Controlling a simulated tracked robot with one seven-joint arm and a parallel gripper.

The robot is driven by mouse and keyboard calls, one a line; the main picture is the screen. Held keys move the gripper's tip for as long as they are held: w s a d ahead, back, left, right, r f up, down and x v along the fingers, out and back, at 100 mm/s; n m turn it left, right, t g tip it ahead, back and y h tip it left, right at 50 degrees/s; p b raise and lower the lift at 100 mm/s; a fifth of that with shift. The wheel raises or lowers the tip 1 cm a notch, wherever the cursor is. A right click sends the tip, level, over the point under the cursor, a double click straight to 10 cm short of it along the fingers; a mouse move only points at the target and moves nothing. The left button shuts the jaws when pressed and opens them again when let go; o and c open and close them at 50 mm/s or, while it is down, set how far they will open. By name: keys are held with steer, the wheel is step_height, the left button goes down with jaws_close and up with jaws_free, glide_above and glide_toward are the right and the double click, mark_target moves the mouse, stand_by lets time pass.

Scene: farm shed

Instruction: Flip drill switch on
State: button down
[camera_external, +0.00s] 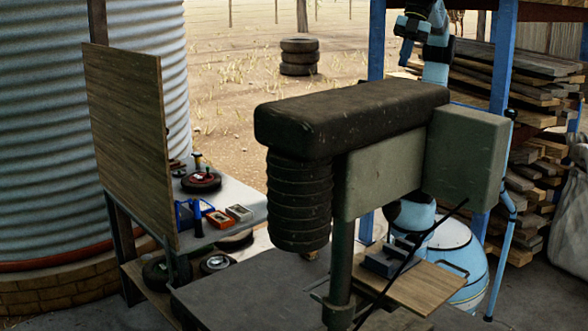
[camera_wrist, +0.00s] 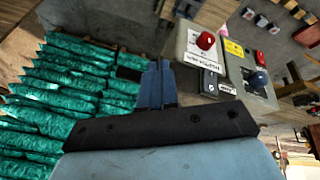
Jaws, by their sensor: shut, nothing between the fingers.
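In the wrist view my gripper (camera_wrist: 156,66) is shut and empty, its blue-grey fingers side by side. To its right, apart from the fingertips, is a grey switch box (camera_wrist: 193,54) with a red knob (camera_wrist: 206,40) and a white label. Another grey box (camera_wrist: 238,74) behind it has a dark knob (camera_wrist: 259,80) and a yellow label. I cannot tell which is the drill switch or its position. In the external view the drill (camera_external: 385,165) stands in front of my arm, with a grey housing and dark top; no switch shows there.
Stacked green ridged packs (camera_wrist: 65,90) fill the left of the wrist view. In the external view, a bench (camera_external: 230,195) with small tools and a wooden board (camera_external: 128,140) stand left. Blue posts (camera_external: 502,60) and stacked planks (camera_external: 535,70) are close to my arm.

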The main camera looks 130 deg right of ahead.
steer(key=s+a+f+n, duration=0.2)
steer(key=a+n, duration=1)
steer(key=a, duration=2.1)
step_height(320, 180, down, 11)
steer(key=shift+d+f+g, duration=0.15)
steer(key=shift+g, duration=0.25)
steer(key=shift+s, duration=0.1)
steer(key=w+f, duration=0.7)
steer(key=f, duration=0.3)
steer(key=shift+w, duration=0.15)
